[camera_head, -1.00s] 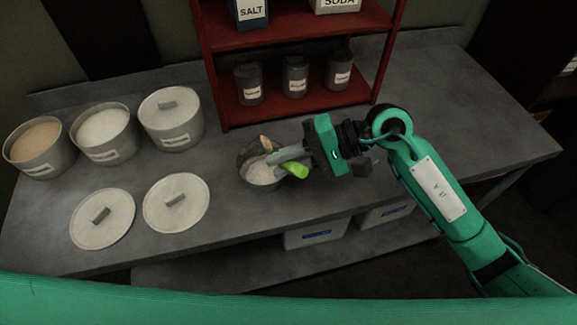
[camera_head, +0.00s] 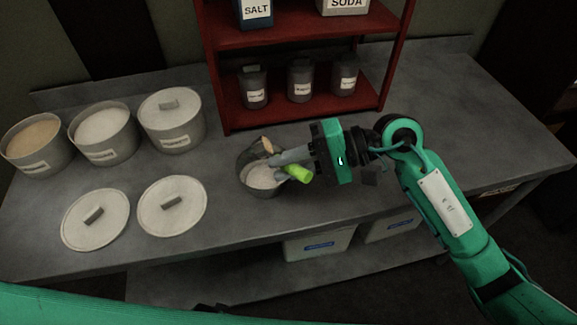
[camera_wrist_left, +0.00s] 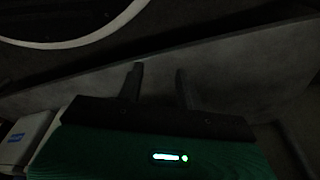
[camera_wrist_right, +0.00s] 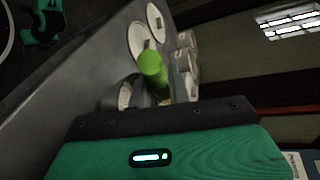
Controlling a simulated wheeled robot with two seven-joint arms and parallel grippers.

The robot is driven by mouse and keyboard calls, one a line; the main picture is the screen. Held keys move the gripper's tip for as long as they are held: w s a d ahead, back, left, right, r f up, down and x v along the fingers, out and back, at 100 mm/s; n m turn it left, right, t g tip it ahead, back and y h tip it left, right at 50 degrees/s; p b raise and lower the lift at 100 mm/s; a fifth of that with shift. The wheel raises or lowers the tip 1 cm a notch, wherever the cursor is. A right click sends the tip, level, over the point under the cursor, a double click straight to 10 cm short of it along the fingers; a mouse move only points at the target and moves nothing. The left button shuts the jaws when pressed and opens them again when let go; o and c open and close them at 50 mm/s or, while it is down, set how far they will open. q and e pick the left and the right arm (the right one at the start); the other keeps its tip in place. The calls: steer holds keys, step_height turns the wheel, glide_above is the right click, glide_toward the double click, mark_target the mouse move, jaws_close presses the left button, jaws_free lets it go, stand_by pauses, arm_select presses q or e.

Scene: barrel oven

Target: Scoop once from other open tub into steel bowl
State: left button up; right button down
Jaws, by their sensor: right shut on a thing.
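The steel bowl (camera_head: 245,176) stands on the grey table and holds white powder. My right gripper (camera_head: 289,164) is shut on the scoop, whose green handle (camera_head: 298,173) sticks out at the bowl's right rim. One open tub (camera_head: 35,145) holds tan powder. The other open tub (camera_head: 104,138) holds white powder.
A lidded tub (camera_head: 172,120) stands right of the open ones. Two loose lids, the left one (camera_head: 95,232) and the right one (camera_head: 172,222), lie in front. A red shelf (camera_head: 300,115) with jars stands behind the bowl. The table's right part is clear.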

steer(key=b, duration=0.2)
steer(key=shift+d+f+y+b, duration=0.1)
steer(key=shift+f+y+b, duration=0.2)
steer(key=shift+y+b, duration=0.1)
steer(key=b, duration=0.2)
steer(key=y+b, duration=0.1)
steer(key=b, duration=0.1)
steer(key=shift+d+f+b, duration=0.15)
steer(key=shift+f+b, duration=0.2)
steer(key=shift+b, duration=0.05)
steer(key=shift+f+b, duration=0.15)
steer(key=shift+b, duration=0.35)
steer(key=shift+g+y+b, duration=0.3)
steer(key=shift+y+b, duration=0.1)
steer(key=shift+b, duration=0.3)
arm_select(q)
steer(key=w+d+r+t+h, duration=0.1)
steer(key=w+d+r+t, duration=0.1)
steer(key=r, duration=0.9)
steer(key=w+d+r+t+b, duration=0.1)
steer(key=w+d+r+t, duration=0.1)
steer(key=r, duration=0.9)
steer(key=shift+w+d+h, duration=0.4)
steer(key=shift+d, duration=0.4)
arm_select(e)
steer(key=shift+d, duration=0.15)
arm_select(q)
steer(key=shift+f, duration=0.15)
